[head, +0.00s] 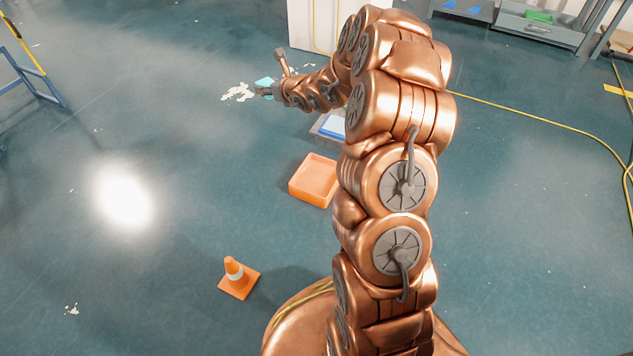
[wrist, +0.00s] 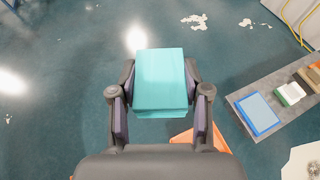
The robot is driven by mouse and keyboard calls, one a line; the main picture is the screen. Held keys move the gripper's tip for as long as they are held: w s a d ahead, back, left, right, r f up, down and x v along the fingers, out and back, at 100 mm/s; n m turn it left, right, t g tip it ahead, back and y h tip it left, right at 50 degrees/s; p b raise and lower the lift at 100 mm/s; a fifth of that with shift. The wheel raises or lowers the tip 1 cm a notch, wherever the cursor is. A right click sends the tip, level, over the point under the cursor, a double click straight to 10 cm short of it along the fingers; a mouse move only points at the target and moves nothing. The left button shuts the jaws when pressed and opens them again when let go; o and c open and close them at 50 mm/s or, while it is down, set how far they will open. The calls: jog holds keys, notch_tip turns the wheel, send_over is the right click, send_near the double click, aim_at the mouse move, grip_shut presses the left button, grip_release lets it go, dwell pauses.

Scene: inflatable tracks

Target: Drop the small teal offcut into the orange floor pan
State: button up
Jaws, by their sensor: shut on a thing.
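The teal offcut (wrist: 161,82) is a small block between the two fingers of my gripper (wrist: 160,105) in the wrist view. My gripper is shut on it and holds it above the floor. In the head view a bit of the offcut (head: 265,82) shows at the tip of my gripper (head: 272,88). The orange floor pan (head: 314,180) is a shallow square tray on the floor, its right side partly hidden by my arm. In the wrist view only part of the pan (wrist: 183,137) shows, behind my gripper.
A grey bench or low surface (wrist: 243,93) with a blue-rimmed tray (wrist: 258,113) and small blocks lies right in the wrist view. A traffic cone (head: 236,277) stands left of my base. A yellow cable (head: 540,116) runs along the right.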

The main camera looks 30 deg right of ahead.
jog(key=d+f+b, duration=0.2)
jog(key=d+f, duration=0.9)
jog(key=f, duration=0.5)
jog(key=s+d+f+b, duration=0.1)
jog(key=d+f, duration=0.1)
jog(key=f, duration=0.9)
jog(key=s+d+f+b, duration=0.2)
jog(key=d+f, duration=0.1)
jog(key=f, duration=0.8)
jog(key=shift+d+f+m+h, duration=0.3)
jog(key=o, duration=1.1)
jog(key=shift+s, duration=0.15)
jog(key=shift+v, duration=5.95)
